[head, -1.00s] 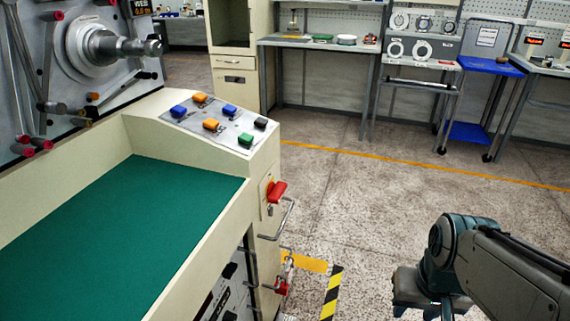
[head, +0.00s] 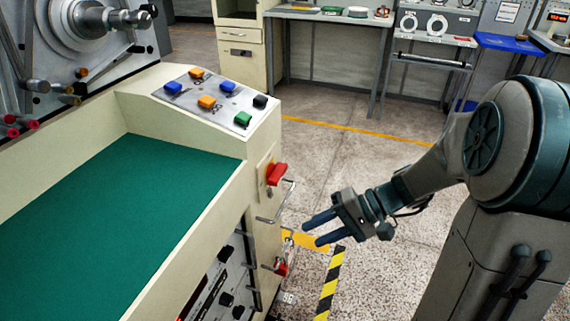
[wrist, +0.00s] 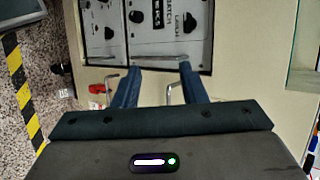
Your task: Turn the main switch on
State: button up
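The main switch (head: 277,173) is a red handle on a yellow plate. It sits on the end face of the cream machine, below the sloped button panel. My gripper (head: 311,233) is open and empty, to the right of and lower than the switch in the head view, apart from it. Its two dark blue fingers point left toward the machine. In the wrist view the fingers (wrist: 160,67) are spread in front of the cream end face. I cannot make out the main switch in the wrist view.
A metal bar handle (head: 283,203) sticks out just below the switch. A red padlock-like item (head: 281,267) hangs lower. A button panel (head: 213,97) lies above. A control panel (head: 228,275) with black knobs is on the front. Open floor (head: 340,150) lies right of the machine.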

jog(key=w+d+m+t+y, duration=0.1)
jog(key=w+t+y, duration=0.25)
jog(key=w, duration=0.25)
jog(key=m+t+y, duration=0.2)
jog(key=t, duration=0.2)
send_near(283, 175)
jog(key=x, duration=0.9)
jog(key=shift+w+a+b, duration=0.1)
jog(key=shift+a+b, duration=0.2)
jog(key=shift+b, duration=0.05)
grip_shut()
